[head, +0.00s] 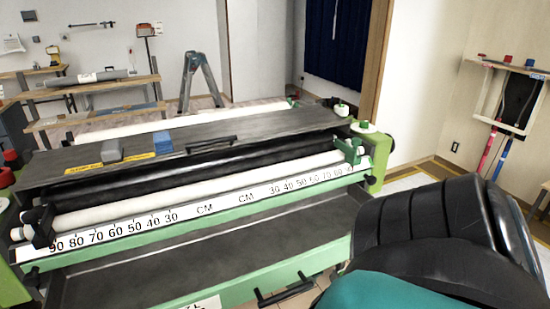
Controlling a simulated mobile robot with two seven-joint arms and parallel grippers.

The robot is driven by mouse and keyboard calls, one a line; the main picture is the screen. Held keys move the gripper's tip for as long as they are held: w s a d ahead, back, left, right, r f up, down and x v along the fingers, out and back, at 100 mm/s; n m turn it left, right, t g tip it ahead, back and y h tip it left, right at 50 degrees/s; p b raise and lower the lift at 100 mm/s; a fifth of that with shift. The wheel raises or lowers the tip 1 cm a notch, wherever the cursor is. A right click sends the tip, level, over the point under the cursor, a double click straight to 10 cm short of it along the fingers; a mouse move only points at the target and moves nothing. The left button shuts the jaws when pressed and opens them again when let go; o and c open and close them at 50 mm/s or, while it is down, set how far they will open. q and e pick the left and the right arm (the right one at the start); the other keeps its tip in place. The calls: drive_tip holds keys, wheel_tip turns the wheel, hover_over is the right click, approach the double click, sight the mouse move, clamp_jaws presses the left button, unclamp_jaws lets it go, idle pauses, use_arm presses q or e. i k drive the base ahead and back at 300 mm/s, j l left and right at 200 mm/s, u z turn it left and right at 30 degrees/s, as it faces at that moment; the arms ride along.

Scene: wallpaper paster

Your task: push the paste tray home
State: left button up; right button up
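The wallpaper paster is a green-framed machine with white and black rollers and a CM ruler strip (205,208) along its front. Below the ruler is the paste tray (200,250), a long dark trough with a green front wall. The tray stands out toward me from under the ruler, its dark inside in view. A black handle (285,290) sits on its front, low in the picture. The tray's right end is partly hidden behind a black and teal part, likely my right arm. Neither gripper is in view.
A grey block (111,151) and a blue block (162,142) lie on the machine's top cover (205,139). A stepladder (201,80) and wooden benches stand behind. A wooden rack (505,98) hangs on the right wall. Some floor is open to the machine's right.

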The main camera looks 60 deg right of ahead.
sight(229, 265)
drive_tip(key=z, duration=0.4)
drive_tip(key=l+z, duration=0.1)
drive_tip(key=z, duration=0.75)
drive_tip(key=i+l+z, duration=0.1)
drive_tip(key=z, duration=0.3)
drive_tip(key=l, duration=0.2)
drive_tip(key=i+l+z, duration=0.1)
drive_tip(key=i+l, duration=0.05)
drive_tip(key=l, duration=0.1)
